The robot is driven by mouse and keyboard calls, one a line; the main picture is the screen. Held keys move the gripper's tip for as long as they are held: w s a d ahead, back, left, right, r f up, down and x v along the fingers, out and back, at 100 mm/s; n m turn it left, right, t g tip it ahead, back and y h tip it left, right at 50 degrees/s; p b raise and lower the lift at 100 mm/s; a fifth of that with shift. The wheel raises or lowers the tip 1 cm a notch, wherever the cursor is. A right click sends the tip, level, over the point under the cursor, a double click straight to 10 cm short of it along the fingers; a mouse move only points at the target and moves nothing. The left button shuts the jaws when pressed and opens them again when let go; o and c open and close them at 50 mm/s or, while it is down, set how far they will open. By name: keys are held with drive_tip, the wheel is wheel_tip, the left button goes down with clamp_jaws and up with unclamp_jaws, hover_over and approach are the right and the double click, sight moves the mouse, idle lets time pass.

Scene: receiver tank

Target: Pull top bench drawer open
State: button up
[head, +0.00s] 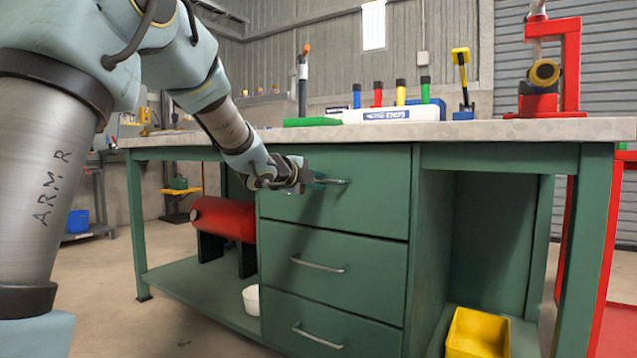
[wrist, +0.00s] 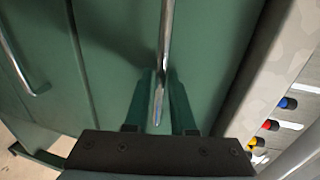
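The top bench drawer (head: 375,185) is a green front under the worktop. It sits flush with the drawers below. Its metal bar handle (head: 334,181) shows just right of my gripper (head: 312,179) in the head view. In the wrist view the handle (wrist: 164,45) runs down between the two dark green fingers of my gripper (wrist: 159,108). A gap shows on each side of the handle, so the fingers look open around it and not closed on it. How deep the handle sits between them is hard to tell.
The middle drawer (head: 370,268) and bottom drawer (head: 365,325) are shut. The worktop (head: 480,131) bears coloured-handled tools and a red stand (head: 570,65). A red tank (head: 222,217) lies on the lower shelf at left. A yellow bin (head: 478,333) stands at lower right.

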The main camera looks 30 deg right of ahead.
clamp_jaws()
idle(1.2)
